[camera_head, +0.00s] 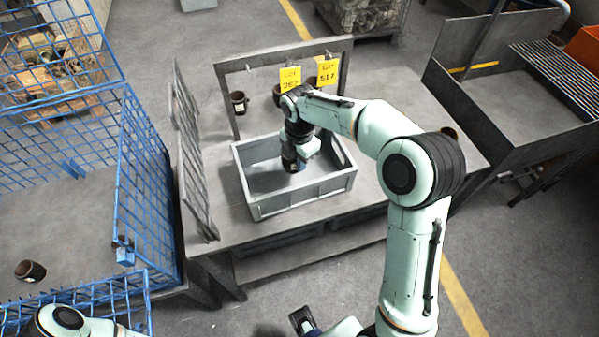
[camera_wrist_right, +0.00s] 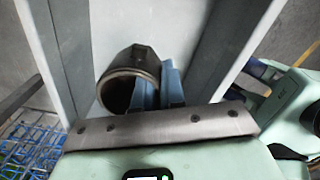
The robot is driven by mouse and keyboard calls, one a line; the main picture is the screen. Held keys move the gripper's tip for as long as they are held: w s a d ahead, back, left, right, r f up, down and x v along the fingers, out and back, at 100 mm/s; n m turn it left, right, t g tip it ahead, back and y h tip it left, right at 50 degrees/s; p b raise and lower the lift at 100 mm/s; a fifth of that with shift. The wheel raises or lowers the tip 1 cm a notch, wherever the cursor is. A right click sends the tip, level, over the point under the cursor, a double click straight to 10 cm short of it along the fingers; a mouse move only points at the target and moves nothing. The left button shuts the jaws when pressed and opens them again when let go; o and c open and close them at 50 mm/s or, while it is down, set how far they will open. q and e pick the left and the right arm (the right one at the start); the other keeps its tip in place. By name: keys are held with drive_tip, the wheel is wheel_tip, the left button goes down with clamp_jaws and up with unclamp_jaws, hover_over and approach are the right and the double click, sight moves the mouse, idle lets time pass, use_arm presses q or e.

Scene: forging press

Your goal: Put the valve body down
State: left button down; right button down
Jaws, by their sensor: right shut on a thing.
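My right gripper (camera_head: 293,161) points down inside the grey crate (camera_head: 305,200) on the workbench. It is shut on the valve body, a dark, hollow, round part. In the right wrist view the valve body (camera_wrist_right: 128,76) shows against the blue fingers (camera_wrist_right: 157,92), its round open end facing the camera. The pale crate floor lies behind it. I cannot tell whether the valve body touches the floor. In the head view the gripper and wrist largely hide it.
A mesh panel (camera_head: 190,150) rises left of the crate. A blue wire cage (camera_head: 145,190) holds another dark part (camera_head: 30,270). The crate floor's left side looks clear.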

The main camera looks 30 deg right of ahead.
wheel_tip(320, 180, down, 5)
drive_tip(key=shift+f, duration=0.1)
idle(0.3)
drive_tip(key=shift+f+b, duration=0.2)
drive_tip(key=shift+b, duration=0.15)
drive_tip(key=c, duration=1.2)
unclamp_jaws()
wheel_tip(320, 180, up, 12)
drive_tip(key=shift+r+p, duration=0.2)
drive_tip(key=shift+p, duration=0.65)
